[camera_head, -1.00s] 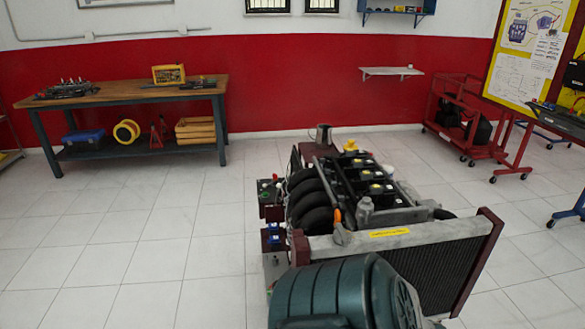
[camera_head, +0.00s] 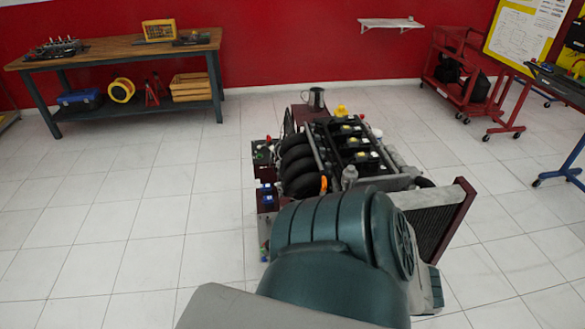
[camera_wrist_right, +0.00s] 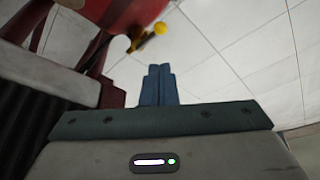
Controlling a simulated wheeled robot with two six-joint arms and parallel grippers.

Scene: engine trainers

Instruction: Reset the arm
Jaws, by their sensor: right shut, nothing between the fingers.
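My right gripper (camera_wrist_right: 158,84) shows in the right wrist view as two blue fingers pressed together, with nothing between them. A teal part of my arm rises from the bottom of the head view in front of the engine trainer (camera_head: 342,150). It hides part of the trainer's front and radiator (camera_head: 438,215). No fingertips show in the head view, and my left gripper is in neither view.
A wooden-topped workbench (camera_head: 110,51) stands at the back left, a red cart (camera_head: 460,75) at the back right. A blue-legged stand (camera_head: 562,172) is at the right edge. The tiled floor (camera_head: 130,205) left of the trainer is clear.

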